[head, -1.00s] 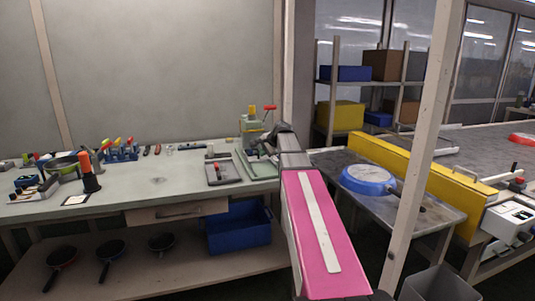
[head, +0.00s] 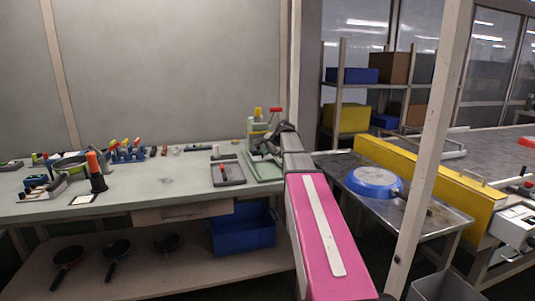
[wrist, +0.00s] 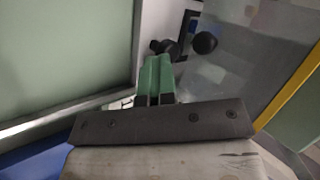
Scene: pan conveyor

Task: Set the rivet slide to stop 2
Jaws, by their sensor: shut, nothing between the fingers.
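My gripper (wrist: 156,58) is shut and empty in the wrist view. Its green fingers point at a black knob (wrist: 205,43) and a dark fitting (wrist: 163,47) on a metal surface; contact cannot be told. In the head view my arm reaches to the bench's right end, beside a green-grey press-like fixture (head: 259,133) with a yellow and a red top. My fingertips are hidden there. Left of it lies a grey plate (head: 230,180) with a small red part and a pale upright knob. No part can be surely told as the rivet slide, and no stop numbers are readable.
The bench (head: 165,182) holds several tools at its left and an orange-topped post (head: 96,170). A blue bin (head: 243,228) and several pans are below. A blue pan (head: 375,182) lies on the metal side table. A pale post (head: 430,140) stands right of my arm.

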